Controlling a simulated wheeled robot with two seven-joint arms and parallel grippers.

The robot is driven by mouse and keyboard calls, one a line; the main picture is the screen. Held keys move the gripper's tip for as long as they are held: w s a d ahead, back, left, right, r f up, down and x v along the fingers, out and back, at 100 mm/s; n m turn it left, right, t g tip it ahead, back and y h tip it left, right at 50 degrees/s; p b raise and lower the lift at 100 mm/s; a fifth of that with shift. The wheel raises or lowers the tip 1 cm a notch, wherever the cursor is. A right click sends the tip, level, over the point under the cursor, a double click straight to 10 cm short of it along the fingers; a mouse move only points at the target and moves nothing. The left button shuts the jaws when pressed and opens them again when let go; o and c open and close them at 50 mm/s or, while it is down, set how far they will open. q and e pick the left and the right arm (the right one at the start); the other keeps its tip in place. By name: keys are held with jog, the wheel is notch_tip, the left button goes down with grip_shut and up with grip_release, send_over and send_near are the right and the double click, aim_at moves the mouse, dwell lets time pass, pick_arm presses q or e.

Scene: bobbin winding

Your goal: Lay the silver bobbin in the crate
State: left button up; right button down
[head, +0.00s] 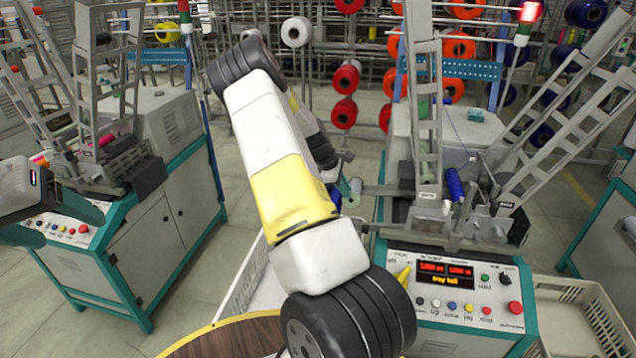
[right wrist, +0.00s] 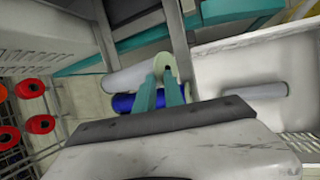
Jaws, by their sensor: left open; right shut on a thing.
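My right arm crosses the middle of the head view. Its gripper (head: 337,198) is mostly hidden behind the arm and is beside the silver bobbin (head: 355,187). My left gripper (head: 62,215) is open and empty at the left edge, in front of the left machine.
In the wrist view a pale cylinder (right wrist: 255,91) lies in the crate; a white cylinder (right wrist: 135,76) and a blue bobbin (right wrist: 125,103) show beside my fingers. The winding machine (head: 450,285) stands at right, with another crate (head: 590,315) beside it. A round wooden table (head: 230,338) is at the bottom.

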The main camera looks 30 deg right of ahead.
jog(key=shift+r, duration=1.45)
jog(key=shift+a, duration=0.1)
jog(key=c, duration=1.7)
grip_release()
